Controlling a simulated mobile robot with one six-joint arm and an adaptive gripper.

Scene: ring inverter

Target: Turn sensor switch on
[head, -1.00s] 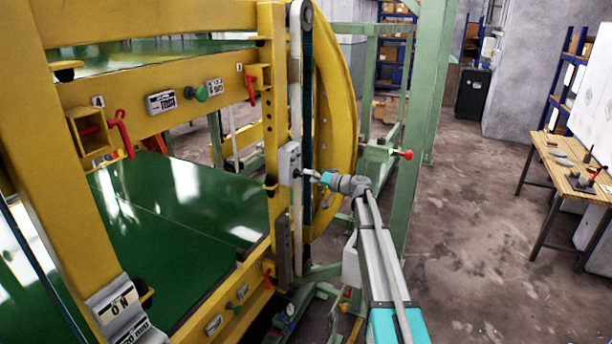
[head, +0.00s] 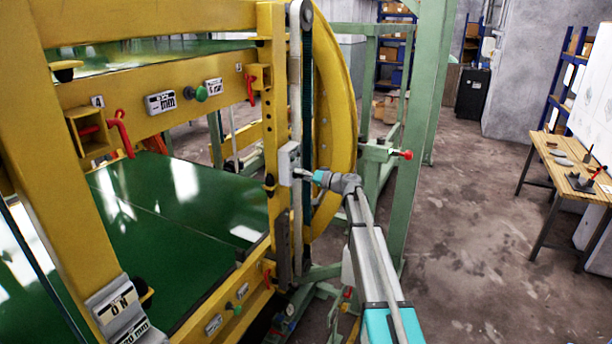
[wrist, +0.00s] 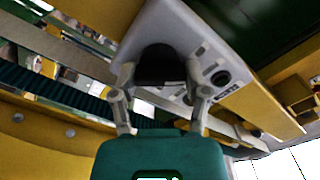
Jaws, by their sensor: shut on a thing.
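The sensor switch box is a light grey box (head: 288,163) fixed to the yellow upright in the head view. In the wrist view the same box (wrist: 185,35) fills the upper middle, with a black knob (wrist: 160,67) on its face and a small dark round button (wrist: 220,78) to the right. My gripper (wrist: 160,85) has its two fingers on either side of the black knob, shut on it. In the head view my gripper (head: 304,174) reaches the box from the right. The exact contact at the fingertips is partly hidden.
The yellow ring frame (head: 340,110) and a dark toothed belt (head: 307,120) stand close to the gripper. A green post (head: 410,150) with a red-knobbed pin (head: 406,155) stands to the right. Open floor (head: 470,230) lies beyond it, before a wooden workbench (head: 565,165).

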